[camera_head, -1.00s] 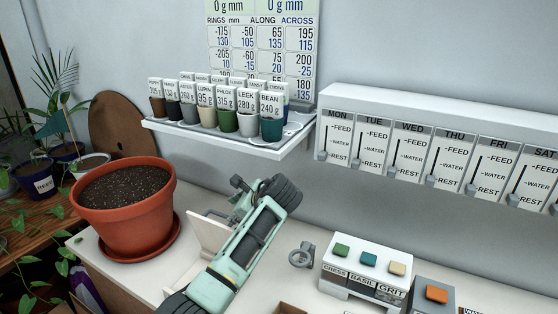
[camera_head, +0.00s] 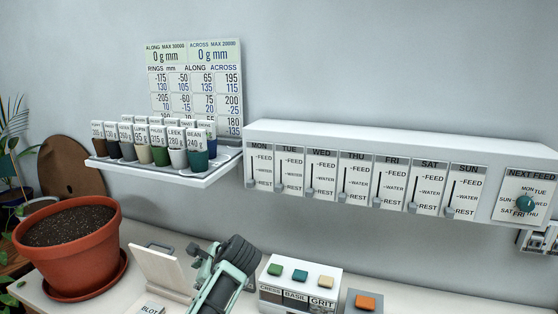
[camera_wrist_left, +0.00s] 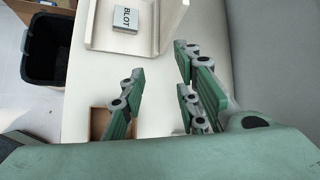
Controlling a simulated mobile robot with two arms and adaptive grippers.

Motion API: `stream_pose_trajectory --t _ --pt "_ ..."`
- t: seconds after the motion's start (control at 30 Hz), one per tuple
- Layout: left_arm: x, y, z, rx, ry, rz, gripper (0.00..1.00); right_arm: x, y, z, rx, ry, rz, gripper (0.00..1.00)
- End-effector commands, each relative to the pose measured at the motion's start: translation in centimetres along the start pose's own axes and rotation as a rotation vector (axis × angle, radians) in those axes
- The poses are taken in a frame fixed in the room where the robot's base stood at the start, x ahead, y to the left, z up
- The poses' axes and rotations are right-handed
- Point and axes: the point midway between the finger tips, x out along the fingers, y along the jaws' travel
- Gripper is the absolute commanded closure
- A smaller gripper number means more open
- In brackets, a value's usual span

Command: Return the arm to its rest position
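My left arm (camera_head: 228,272), pale green with dark joints, rises from the bottom of the head view, in front of the bench and left of the button box. Its fingertips cannot be made out clearly there. In the left wrist view my left gripper (camera_wrist_left: 160,75) has its green-padded fingers spread apart with nothing between them. Bench surface and a white stand (camera_wrist_left: 150,42) with a BLOT block (camera_wrist_left: 126,19) lie beyond the fingers. My right gripper is in neither view.
A terracotta pot (camera_head: 70,250) of soil stands at left. A wall shelf (camera_head: 165,176) holds several labelled cups. A white slider panel (camera_head: 400,150) hangs above the bench. The button box (camera_head: 298,290) is close right of my arm. A dark bin (camera_wrist_left: 45,50) stands on the floor.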

Motion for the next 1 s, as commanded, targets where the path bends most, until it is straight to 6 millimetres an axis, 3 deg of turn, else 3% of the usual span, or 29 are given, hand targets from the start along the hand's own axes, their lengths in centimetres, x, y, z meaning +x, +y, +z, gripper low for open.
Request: stream_pose_trajectory --t 0.27,0.37,0.53,0.67,0.8,1.0 --pt "1.6 6.5 -3.4 -0.185 0.110 0.049 0.71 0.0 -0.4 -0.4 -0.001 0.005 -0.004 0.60" --pt "2.1 9.8 -4.7 -0.284 0.157 0.079 0.71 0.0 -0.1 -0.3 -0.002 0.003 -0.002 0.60" --pt "2.1 18.0 -6.9 -0.530 0.251 0.170 0.71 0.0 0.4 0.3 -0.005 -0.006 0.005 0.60" --pt "0.9 25.1 -7.7 -0.756 0.309 0.262 0.71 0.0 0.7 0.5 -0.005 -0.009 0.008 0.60" --pt "-1.6 31.9 -7.3 -0.991 0.345 0.363 0.71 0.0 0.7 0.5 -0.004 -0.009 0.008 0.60" --pt "-5.1 37.6 -6.1 -1.217 0.359 0.463 0.71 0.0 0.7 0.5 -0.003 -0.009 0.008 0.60"
